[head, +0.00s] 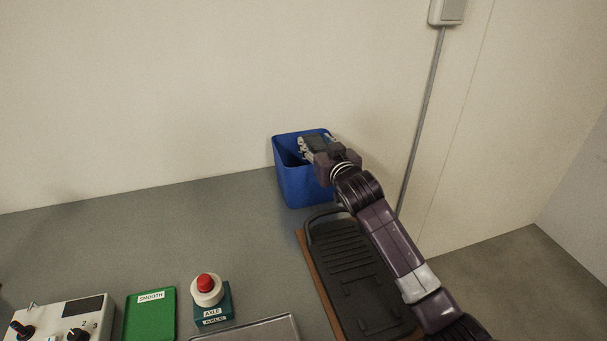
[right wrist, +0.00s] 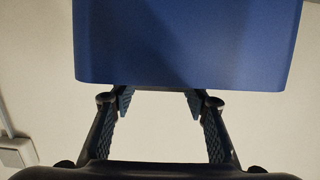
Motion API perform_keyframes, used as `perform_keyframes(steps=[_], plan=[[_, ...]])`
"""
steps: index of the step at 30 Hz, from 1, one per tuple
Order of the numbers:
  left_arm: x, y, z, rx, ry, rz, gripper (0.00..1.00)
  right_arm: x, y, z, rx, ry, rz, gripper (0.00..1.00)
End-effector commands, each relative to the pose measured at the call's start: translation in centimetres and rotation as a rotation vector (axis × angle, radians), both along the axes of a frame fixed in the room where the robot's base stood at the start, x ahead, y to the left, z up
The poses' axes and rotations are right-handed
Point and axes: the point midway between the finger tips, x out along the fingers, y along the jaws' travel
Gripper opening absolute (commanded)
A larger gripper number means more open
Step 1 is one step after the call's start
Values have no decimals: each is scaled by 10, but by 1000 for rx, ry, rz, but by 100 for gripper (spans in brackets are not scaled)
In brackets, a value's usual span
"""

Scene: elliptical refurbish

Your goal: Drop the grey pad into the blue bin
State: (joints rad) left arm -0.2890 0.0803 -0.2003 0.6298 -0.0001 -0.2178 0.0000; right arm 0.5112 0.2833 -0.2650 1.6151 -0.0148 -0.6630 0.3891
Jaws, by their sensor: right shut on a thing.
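The blue bin (head: 303,187) stands on the grey table against the back wall. My right gripper (head: 307,148) reaches over its rim from the right, with the fingers over the bin's opening. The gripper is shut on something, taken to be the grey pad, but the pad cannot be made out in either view. My left gripper is not in view.
A black ribbed foot pedal (head: 352,262) lies on a wooden board under my right arm. A red button on a teal base (head: 212,312), a green SMOOTH tray (head: 150,315), a metal tray (head: 262,331) and a control box (head: 60,318) stand at the front. The table's left-middle is clear.

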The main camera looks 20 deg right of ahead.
Motion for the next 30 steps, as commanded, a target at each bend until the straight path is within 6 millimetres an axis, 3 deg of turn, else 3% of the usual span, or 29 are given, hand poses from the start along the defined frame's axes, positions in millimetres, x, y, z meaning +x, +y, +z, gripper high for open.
perform_keyframes(steps=[1, 2, 7, 20, 30], plan=[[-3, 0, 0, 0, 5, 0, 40, 0, 0, 1, 0, -1, 0, 6], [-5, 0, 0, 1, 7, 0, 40, 0, 0, 1, 0, -1, 0, 45], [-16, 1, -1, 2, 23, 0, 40, 0, 0, 1, 0, -1, 0, 63], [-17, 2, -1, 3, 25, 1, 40, -9, 0, 1, 1, 0, 1, 63], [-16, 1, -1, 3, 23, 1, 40, -68, -2, 10, -1, -1, 1, 63]])
